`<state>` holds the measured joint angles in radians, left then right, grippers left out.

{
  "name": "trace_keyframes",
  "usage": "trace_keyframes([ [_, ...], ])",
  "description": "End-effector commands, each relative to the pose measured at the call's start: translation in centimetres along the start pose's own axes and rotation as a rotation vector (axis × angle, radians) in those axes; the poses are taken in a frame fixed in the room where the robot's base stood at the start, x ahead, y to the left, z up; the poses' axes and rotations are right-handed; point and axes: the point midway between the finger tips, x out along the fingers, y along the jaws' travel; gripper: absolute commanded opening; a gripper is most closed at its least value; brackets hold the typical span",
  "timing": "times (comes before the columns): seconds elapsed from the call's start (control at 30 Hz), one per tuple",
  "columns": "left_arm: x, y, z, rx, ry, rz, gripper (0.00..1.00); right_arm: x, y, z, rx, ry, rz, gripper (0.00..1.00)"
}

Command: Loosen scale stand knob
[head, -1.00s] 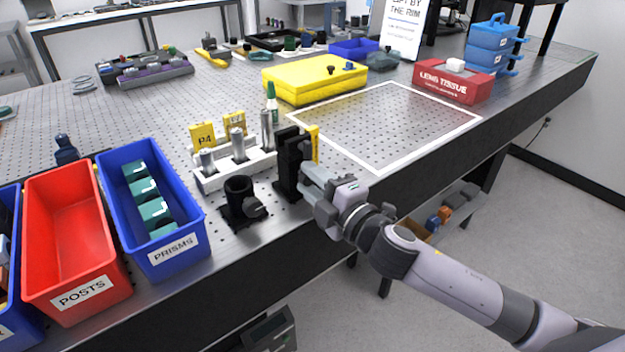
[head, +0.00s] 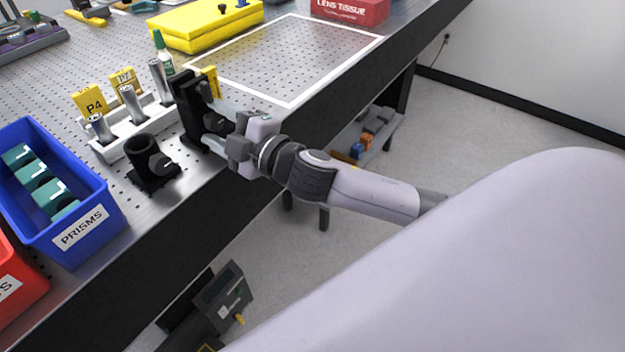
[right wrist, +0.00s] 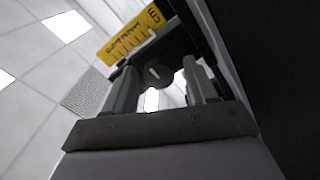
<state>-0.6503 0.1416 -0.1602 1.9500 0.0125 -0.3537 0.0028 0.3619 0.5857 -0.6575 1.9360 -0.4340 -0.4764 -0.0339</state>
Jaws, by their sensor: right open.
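The scale stand (head: 187,105) is a black upright block near the table's front edge, with a yellow scale (head: 210,80) behind it. In the right wrist view the yellow scale (right wrist: 133,36) shows its markings, and the round dark knob (right wrist: 157,74) with a pale line faces the camera. My right gripper (head: 212,112) is at the stand's right side. In the right wrist view the right gripper (right wrist: 160,78) is open, with one finger on each side of the knob. Whether the fingers touch it is not clear. My left gripper is out of view.
A black post holder (head: 152,162) stands close in front of the stand. A white rack (head: 135,132) with posts and yellow tags is to its left. The blue prisms bin (head: 75,240) is at the left. The white-outlined area (head: 290,60) is clear.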

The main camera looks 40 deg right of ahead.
Motion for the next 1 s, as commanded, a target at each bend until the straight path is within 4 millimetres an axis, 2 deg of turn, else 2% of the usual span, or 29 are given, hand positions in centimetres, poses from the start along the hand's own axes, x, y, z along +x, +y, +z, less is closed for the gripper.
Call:
trace_keyframes([
  [0.03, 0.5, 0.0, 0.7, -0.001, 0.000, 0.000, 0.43, 0.0, -0.1, 0.2, 0.062, -0.001, 0.005, 0.59],
  [0.4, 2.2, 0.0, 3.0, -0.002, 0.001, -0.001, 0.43, 0.0, -0.1, 0.1, 0.523, -0.015, 0.007, 0.59],
  [1.0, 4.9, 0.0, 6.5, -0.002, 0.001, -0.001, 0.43, 0.0, 0.0, 0.2, 1.156, -0.035, 0.008, 0.59],
])
